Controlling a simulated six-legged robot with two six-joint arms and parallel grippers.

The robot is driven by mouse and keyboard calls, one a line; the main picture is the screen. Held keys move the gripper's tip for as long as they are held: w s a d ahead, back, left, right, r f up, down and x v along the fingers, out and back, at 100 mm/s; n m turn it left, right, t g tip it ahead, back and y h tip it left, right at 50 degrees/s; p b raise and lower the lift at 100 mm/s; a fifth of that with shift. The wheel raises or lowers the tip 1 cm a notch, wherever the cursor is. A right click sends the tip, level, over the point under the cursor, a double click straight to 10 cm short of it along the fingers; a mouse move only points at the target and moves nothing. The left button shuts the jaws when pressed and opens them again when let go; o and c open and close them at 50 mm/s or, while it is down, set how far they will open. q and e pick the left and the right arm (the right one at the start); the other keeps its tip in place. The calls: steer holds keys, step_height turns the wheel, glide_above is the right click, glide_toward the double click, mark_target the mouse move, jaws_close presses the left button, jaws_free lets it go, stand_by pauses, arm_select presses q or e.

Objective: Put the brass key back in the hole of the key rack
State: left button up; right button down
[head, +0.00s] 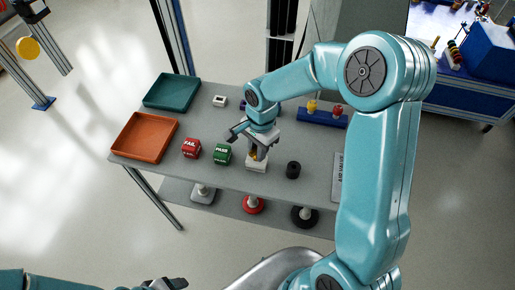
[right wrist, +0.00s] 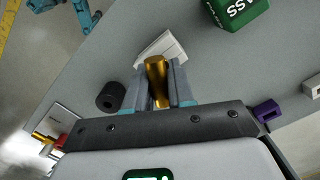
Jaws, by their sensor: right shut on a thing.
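The brass key (right wrist: 156,80) is a gold cylinder between the fingers of my right gripper (right wrist: 160,97), which is shut on it. In the head view my right gripper (head: 260,143) is over a small white block (head: 256,164). The key's lower end is at or just above this block; I cannot tell whether it sits in it. The likely key rack is a blue bar (head: 312,118) at the table's back right, with a yellow peg (head: 311,106) and a red peg (head: 337,110). My left gripper (head: 166,284) is at the bottom edge, partly cut off.
On the grey table are a green cube (head: 222,154), a red cube (head: 191,148), a black cylinder (head: 293,170), an orange tray (head: 130,155) and a teal tray (head: 157,104). A white piece (head: 220,101) lies at the back. Stools stand under the table.

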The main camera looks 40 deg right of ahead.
steer(key=shift+f+b, duration=0.3)
steer(key=shift+f, duration=0.1)
steer(key=c, duration=0.9)
jaws_free()
steer(key=r, duration=0.5)
steer(key=d+r, duration=0.1)
steer(key=r, duration=1)
steer(key=shift+w+d+r, duration=0.15)
steer(key=shift+d, duration=0.1)
